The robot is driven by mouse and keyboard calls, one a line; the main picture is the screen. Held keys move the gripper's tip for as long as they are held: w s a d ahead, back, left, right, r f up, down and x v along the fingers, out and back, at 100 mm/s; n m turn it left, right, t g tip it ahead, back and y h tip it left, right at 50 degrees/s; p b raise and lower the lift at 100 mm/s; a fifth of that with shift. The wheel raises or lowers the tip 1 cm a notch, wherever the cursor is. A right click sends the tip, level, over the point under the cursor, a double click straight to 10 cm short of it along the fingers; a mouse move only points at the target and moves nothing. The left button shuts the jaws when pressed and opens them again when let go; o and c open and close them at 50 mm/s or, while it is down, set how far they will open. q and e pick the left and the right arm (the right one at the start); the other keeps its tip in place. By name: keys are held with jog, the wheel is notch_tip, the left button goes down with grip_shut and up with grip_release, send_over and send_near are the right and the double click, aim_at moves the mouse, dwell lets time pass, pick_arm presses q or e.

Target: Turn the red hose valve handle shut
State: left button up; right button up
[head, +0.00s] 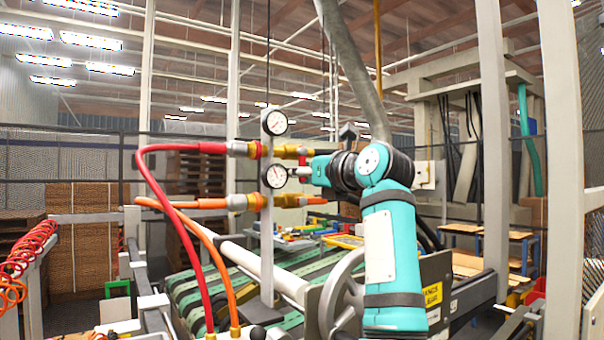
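The red hose (160,190) arches up from below and runs right into a brass fitting and valve (252,149) on the grey post. Yellow and red parts of this upper line show right of the post. I cannot clearly make out which small part is the handle, or its angle. My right gripper (300,169) is at the right of the post, just below the right end of the upper line. Its fingers are small and partly lost against the fittings, so contact and opening cannot be told. My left gripper is not in view.
An orange hose (185,204) joins a second valve (247,202) below. Two round gauges, upper (275,123) and lower (276,175), sit on the post (266,250). A handwheel (343,300) stands below my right arm. A conveyor (200,290) lies behind.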

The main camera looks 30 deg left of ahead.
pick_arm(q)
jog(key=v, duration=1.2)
